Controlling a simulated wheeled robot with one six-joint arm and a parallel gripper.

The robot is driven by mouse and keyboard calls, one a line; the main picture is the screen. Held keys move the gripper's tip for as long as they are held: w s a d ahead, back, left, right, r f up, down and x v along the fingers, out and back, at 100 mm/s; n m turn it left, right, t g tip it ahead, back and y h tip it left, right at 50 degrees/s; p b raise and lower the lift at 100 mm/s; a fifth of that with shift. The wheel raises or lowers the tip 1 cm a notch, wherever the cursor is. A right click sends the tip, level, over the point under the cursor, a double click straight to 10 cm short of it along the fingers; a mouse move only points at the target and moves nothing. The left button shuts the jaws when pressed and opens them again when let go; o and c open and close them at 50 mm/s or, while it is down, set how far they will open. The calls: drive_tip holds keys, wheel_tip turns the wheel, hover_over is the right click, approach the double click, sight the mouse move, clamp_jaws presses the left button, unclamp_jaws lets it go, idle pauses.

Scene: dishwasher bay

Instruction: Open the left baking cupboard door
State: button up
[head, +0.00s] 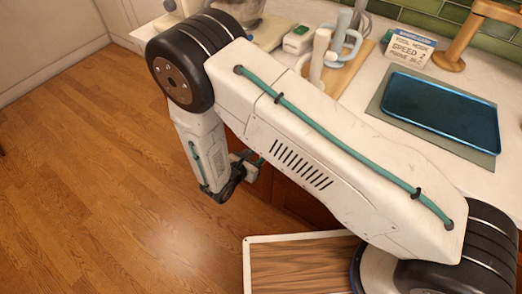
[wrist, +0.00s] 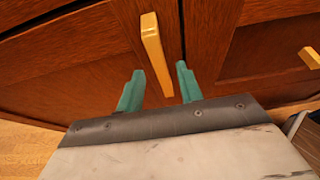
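The left cupboard door (wrist: 70,62) is dark reddish wood and looks shut, with a narrow gap line beside the right door (wrist: 265,50). Its upright brass handle (wrist: 153,48) is near that gap. My gripper (wrist: 160,82) is open, its two teal fingers apart. In the wrist view, the handle's lower end shows between the fingers; I cannot tell whether they touch it. In the head view, my gripper (head: 257,164) is small and partly hidden by my arm, low beside the counter front. The left door's handle is hidden there.
A second brass handle (wrist: 311,57) is on the right door. The counter (head: 345,98) above holds a blue tray (head: 440,108), a sign (head: 411,47), mugs (head: 345,42) and a wooden stand (head: 452,60). The wooden floor (head: 90,170) at left is clear.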

drive_tip(key=shift+x, duration=1.8)
drive_tip(key=shift+c, duration=0.3)
drive_tip(key=shift+s, duration=0.1)
clamp_jaws()
